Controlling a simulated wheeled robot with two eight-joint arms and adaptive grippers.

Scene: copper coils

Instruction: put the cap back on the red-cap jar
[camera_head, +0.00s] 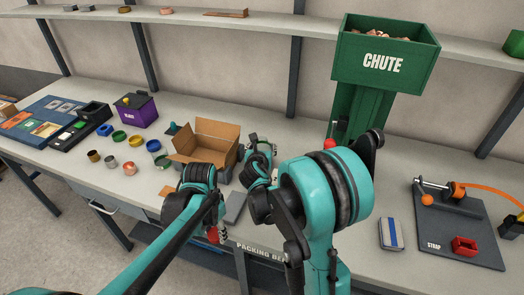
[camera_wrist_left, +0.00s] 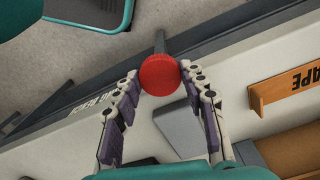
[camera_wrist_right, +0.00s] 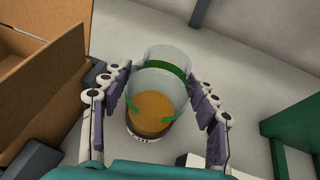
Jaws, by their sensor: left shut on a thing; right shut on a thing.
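The red cap (camera_wrist_left: 160,74) is round and sits between the fingertips of my left gripper (camera_wrist_left: 160,80), which is shut on it. In the head view the cap (camera_head: 213,235) hangs near the bench's front edge. My right gripper (camera_wrist_right: 158,98) is shut on a clear jar (camera_wrist_right: 165,72), its fingers on either side. The jar has a green band and orange-brown matter inside. No cap shows on it in the right wrist view. In the head view my right gripper (camera_head: 260,152) is beside the cardboard box, and my arm largely hides the jar. Cap and jar are apart.
An open cardboard box (camera_head: 205,142) stands between the coloured rings and my right gripper. The green chute (camera_head: 385,65) rises behind my right arm. A grey block (camera_head: 235,207) lies near the front edge. The strap board (camera_head: 455,235) is at the right.

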